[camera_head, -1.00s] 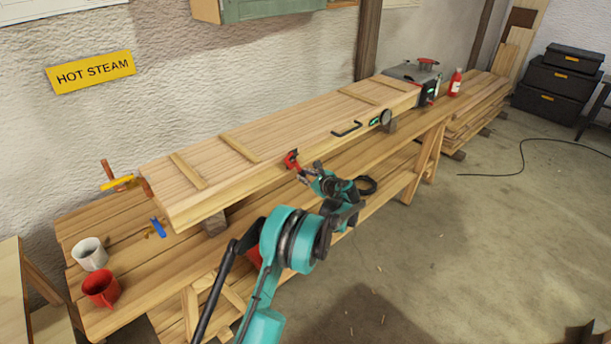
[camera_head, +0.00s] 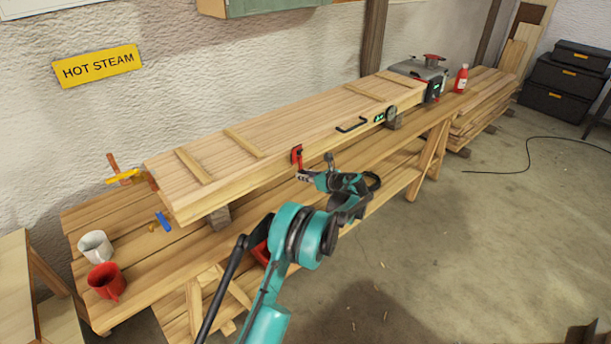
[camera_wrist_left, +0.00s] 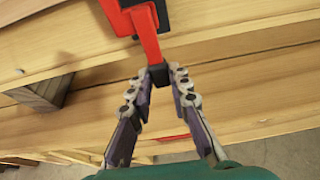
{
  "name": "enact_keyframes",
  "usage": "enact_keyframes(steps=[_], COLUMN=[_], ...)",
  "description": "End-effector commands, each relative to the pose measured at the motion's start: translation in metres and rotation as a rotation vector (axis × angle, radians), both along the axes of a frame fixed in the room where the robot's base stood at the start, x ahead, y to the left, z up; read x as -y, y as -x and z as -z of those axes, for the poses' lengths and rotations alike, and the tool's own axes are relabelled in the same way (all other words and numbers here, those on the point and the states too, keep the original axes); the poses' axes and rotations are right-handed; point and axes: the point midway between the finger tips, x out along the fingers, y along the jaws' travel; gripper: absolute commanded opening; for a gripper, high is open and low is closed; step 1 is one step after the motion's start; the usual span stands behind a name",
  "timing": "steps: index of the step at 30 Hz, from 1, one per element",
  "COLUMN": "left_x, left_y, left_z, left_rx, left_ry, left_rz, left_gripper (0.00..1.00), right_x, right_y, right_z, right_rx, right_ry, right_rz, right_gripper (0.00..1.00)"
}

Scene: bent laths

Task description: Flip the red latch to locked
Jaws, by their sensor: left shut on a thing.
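The red latch (camera_head: 297,155) is on the front face of the long wooden steam box (camera_head: 240,182). It looks nearly upright, with its lever hanging down. In the left wrist view the latch (camera_wrist_left: 146,35) is close, with a red lever and a dark tip at its lower end. My left gripper (camera_head: 304,176) is at the lower end of the latch. In the left wrist view its two fingers (camera_wrist_left: 159,78) are shut on that dark tip, which they partly hide. My right gripper is not in view.
A black handle (camera_head: 352,125) and a small green display (camera_head: 379,117) are on the box front, right of the latch. A white mug (camera_head: 95,246) and a red mug (camera_head: 106,281) stand on the bench at left. A red bottle (camera_head: 461,79) stands far right.

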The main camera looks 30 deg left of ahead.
Motion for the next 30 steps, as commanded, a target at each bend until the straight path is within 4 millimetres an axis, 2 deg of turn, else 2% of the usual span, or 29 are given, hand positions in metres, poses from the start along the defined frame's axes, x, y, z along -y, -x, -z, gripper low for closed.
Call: enact_keyframes(steps=[7,8,9,10,19,22,26,30], left_x=[-0.001,-0.001,-0.001,-0.001,0.0,0.006,0.025,0.053], left_y=[0.001,0.001,0.001,0.001,0.001,0.003,0.01,0.021], left_z=[0.0,0.0,0.0,0.0,0.0,-0.003,-0.011,-0.024], left_rx=[-0.002,-0.002,-0.002,-0.002,-0.001,-0.001,-0.002,-0.001], left_ry=[-0.001,-0.001,-0.001,-0.001,-0.001,0.0,-0.001,-0.001], left_rz=[-0.001,-0.001,-0.001,-0.001,-0.001,0.0,0.003,0.003], left_gripper=[0.0,0.24,0.34,0.4,0.4,0.4,0.4,0.4], right_x=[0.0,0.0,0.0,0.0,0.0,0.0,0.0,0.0], right_y=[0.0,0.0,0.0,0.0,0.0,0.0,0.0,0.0], right_z=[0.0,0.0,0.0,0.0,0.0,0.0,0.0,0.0], right_rx=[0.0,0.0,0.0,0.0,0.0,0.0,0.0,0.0], right_ry=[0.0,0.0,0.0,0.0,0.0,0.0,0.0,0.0], right_rz=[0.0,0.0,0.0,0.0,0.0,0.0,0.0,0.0], right_gripper=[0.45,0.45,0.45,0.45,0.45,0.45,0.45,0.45])
